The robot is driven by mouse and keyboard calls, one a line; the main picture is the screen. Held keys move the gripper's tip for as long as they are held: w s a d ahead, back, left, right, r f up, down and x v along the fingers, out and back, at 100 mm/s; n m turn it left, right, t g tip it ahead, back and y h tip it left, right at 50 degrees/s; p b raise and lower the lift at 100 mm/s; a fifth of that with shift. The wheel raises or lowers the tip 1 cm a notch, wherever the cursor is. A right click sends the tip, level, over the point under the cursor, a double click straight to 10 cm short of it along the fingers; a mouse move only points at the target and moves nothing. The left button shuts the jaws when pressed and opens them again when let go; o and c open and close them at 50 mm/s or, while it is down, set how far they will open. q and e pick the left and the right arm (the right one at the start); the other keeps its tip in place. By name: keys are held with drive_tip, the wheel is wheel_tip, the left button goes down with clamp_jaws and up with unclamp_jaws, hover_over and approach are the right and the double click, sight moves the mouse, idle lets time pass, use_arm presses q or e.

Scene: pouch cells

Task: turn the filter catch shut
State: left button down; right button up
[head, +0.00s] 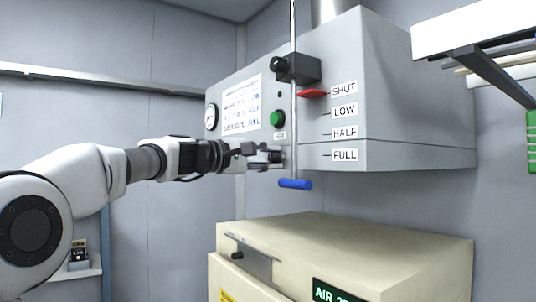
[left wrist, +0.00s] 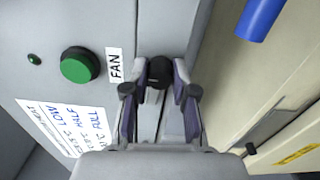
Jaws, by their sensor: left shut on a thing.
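My left gripper (head: 268,156) reaches in from the left to the lower front of the grey hood (head: 408,110). The left wrist view shows its two fingers (left wrist: 160,84) closed around a small black knob (left wrist: 160,71), which I take for the filter catch. The knob sits between the fingertips, close to a seam and the lower edge of the hood's front. In the head view the gripper covers it. Its turned position cannot be told. My right gripper is not in view.
A green FAN button (left wrist: 80,65) is close beside the gripper; it also shows in the head view (head: 277,118). A vertical rod with a blue handle (head: 295,184) hangs just right of the gripper. A cream cabinet (head: 350,245) stands below. The red pointer (head: 312,94) is by SHUT.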

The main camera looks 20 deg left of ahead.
use_arm(q)
drive_tip(key=shift+r+n, duration=0.1)
drive_tip(key=shift+n, duration=0.4)
drive_tip(key=c, duration=1.2)
unclamp_jaws()
drive_tip(key=shift+o, duration=1.4)
drive_tip(key=shift+w+d, duration=0.1)
drive_tip(key=shift+d, duration=0.05)
drive_tip(key=shift+w+d, duration=0.15)
drive_tip(key=shift+d, duration=0.05)
drive_tip(key=v, duration=1.1)
drive_tip(key=shift+s+a, duration=0.25)
drive_tip(key=shift+a, duration=0.05)
